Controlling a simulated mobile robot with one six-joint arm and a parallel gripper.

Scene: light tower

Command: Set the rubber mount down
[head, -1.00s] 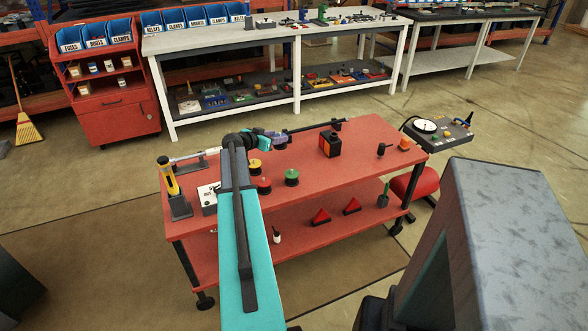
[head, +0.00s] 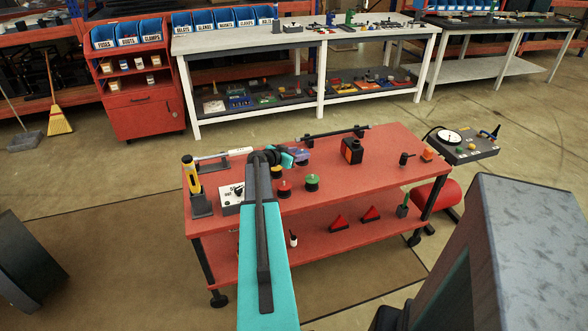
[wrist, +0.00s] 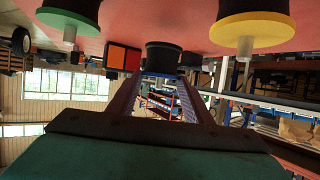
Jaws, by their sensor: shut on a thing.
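The rubber mount looks like a short black cylinder (wrist: 163,57) between the fingertips in the wrist view. My gripper (wrist: 165,75) is shut on it. In the head view my gripper (head: 302,156) is low over the back middle of the red cart top (head: 370,185), behind the yellow, red and green knobs. The mount is mostly hidden there by the gripper and arm. I cannot tell whether it touches the cart top.
A yellow-topped knob (wrist: 250,28), red knob (head: 284,188) and green knob (head: 312,182) stand close to the gripper. An orange and black box (head: 352,150) stands to its right. A black rail (head: 335,133) runs along the back edge.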

